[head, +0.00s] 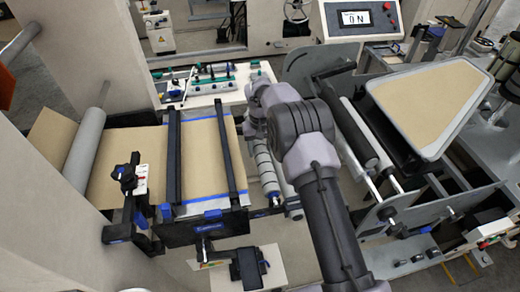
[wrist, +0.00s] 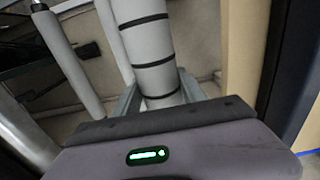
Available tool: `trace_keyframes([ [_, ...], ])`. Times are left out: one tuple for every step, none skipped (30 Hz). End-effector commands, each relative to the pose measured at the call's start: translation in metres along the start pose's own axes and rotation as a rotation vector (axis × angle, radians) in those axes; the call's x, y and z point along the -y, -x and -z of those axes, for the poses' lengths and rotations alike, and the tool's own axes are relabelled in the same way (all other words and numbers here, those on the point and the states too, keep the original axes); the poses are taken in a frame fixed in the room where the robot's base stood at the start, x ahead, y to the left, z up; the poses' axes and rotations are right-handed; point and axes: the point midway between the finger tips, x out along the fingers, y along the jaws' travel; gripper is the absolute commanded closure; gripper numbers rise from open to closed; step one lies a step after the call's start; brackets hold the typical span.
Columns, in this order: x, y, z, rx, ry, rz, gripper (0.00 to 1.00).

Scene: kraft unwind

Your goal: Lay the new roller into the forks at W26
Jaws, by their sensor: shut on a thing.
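A pale grey roller with dark bands (wrist: 148,45) runs up and away from my gripper (wrist: 158,96) in the wrist view. My gripper is shut on its near end, with a grey finger on each side. In the head view the banded roller (head: 264,165) is left of my arm, beside the paper web's right edge. My gripper is mostly hidden there behind my own arm. I cannot make out a W26 label, nor tell which supports are its forks or whether the roller touches them.
Brown paper (head: 205,155) runs under two black crossbars at left, from a grey roller (head: 85,150). Other rollers (head: 352,140) lie between side plates at right, near a tan-topped panel (head: 425,105). A tool tray (head: 215,85) and control screen (head: 357,18) stand behind.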

Motion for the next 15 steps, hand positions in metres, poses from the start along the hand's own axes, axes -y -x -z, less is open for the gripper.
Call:
trace_keyframes([
  [0.0,0.0006,0.0004,-0.001,0.0,0.0,1.0],
  [0.0,0.0006,0.0003,-0.001,0.0,0.0,1.0],
  [0.0,0.0006,0.0003,-0.001,0.0,0.0,1.0],
  [0.0,0.0006,0.0003,-0.001,0.0,0.0,0.49],
  [0.0,0.0006,0.0003,-0.001,0.0,0.0,0.44],
  [0.0,0.0005,0.0003,-0.001,0.0,0.0,0.36],
  [0.0,0.0005,0.0002,-0.001,0.0,0.0,0.3],
  [0.0,0.0004,0.0002,-0.001,0.0,0.0,0.26],
  [0.0,0.0003,0.0001,0.0,0.0,0.0,0.26],
  [0.0,0.0002,0.0001,0.0,0.0,0.0,0.26],
  [0.0,0.0002,0.0001,0.0,0.0,0.0,0.26],
  [0.0,0.0001,0.0,0.0,0.0,0.0,0.26],
  [0.0,0.0001,0.0,0.0,0.0,0.0,0.26],
  [0.0,0.0,0.0,0.0,0.0,0.0,0.26],
  [0.0,-0.0009,-0.0007,0.002,0.0,0.0,0.26],
])
